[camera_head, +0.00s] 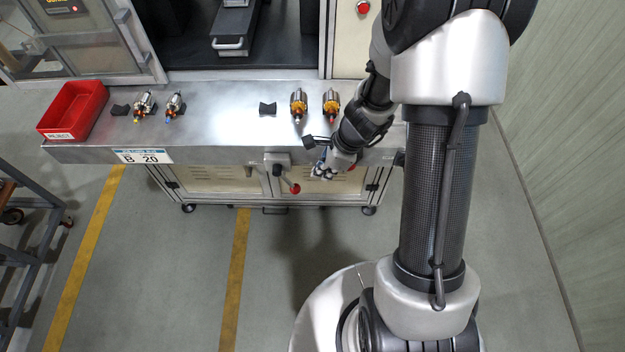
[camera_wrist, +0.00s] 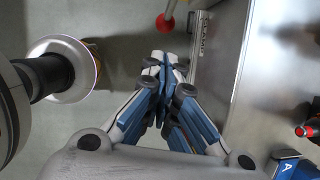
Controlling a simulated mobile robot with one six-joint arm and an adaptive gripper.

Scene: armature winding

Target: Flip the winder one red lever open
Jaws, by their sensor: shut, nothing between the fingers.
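The red lever is a short rod with a round red knob (camera_head: 295,188), mounted on a bracket at the front edge of the metal bench. It slants down and to the right there. The red knob also shows at the top of the wrist view (camera_wrist: 165,22), beyond the fingertips and apart from them. My gripper (camera_head: 322,173) is just right of the knob in the head view, in front of the bench edge. In the wrist view, its blue-padded fingers (camera_wrist: 165,62) are together, with nothing between them.
The metal bench (camera_head: 220,115) carries a red bin (camera_head: 73,110) at the left, two armatures near it, and two orange armatures (camera_head: 298,105) (camera_head: 331,104) near my arm. Dark holders stand on the bench. Cabinet doors (camera_head: 225,182) lie below. The floor in front is clear.

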